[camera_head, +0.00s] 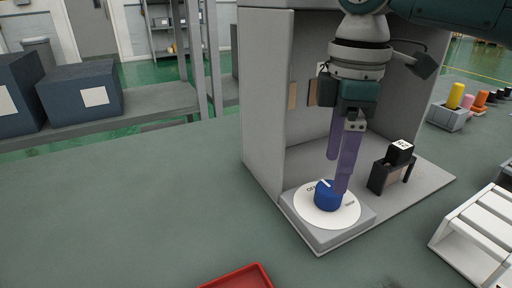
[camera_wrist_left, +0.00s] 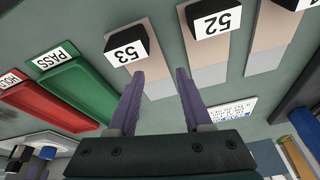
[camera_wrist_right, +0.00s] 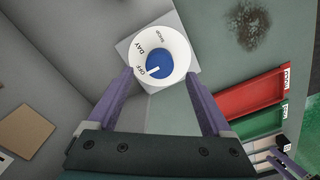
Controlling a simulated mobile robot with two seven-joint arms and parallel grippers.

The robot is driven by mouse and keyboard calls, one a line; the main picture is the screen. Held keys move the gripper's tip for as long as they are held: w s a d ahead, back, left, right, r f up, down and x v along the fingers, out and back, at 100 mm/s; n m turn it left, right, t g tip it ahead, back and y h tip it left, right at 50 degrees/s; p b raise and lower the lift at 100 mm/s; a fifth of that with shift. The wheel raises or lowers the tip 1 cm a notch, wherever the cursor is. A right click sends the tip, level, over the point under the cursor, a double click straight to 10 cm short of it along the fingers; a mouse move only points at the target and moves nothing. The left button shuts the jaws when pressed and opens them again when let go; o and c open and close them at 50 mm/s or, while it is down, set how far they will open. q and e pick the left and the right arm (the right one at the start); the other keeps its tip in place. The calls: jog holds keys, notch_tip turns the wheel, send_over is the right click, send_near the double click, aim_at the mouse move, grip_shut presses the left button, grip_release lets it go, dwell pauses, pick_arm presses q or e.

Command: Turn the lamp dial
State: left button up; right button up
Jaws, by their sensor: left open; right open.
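The lamp dial is a blue knob (camera_head: 328,196) on a white disc (camera_head: 318,217) set in a grey base at the front of a grey booth. In the right wrist view, the knob (camera_wrist_right: 160,66) has a white mark pointing towards OFF; DAY and SHOP are also printed on the disc. My right gripper (camera_head: 337,175) is open and points down over the knob. In the right wrist view its fingertips lie on either side of the disc; contact with the knob cannot be told. My left gripper (camera_wrist_left: 160,74) is open and empty, away from the dial.
The grey booth wall (camera_head: 265,115) stands beside my right gripper. A black block (camera_head: 399,152) on a dark stand is to its right. The left wrist view shows a green PASS tray (camera_wrist_left: 65,90), a red tray (camera_wrist_left: 45,108) and blocks 53 (camera_wrist_left: 125,48) and 52 (camera_wrist_left: 212,18).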

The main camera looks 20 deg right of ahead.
aim_at(330, 188)
pick_arm(q)
jog(key=shift+f+b, duration=0.3)
jog(key=shift+f, duration=0.05)
pick_arm(e)
jog(key=shift+f, duration=2.3)
pick_arm(q)
jog(key=shift+a, duration=0.1)
pick_arm(e)
jog(key=shift+a, duration=0.1)
grip_shut()
pick_arm(q)
jog(key=shift+r, duration=0.15)
pick_arm(e)
jog(key=shift+r, duration=0.1)
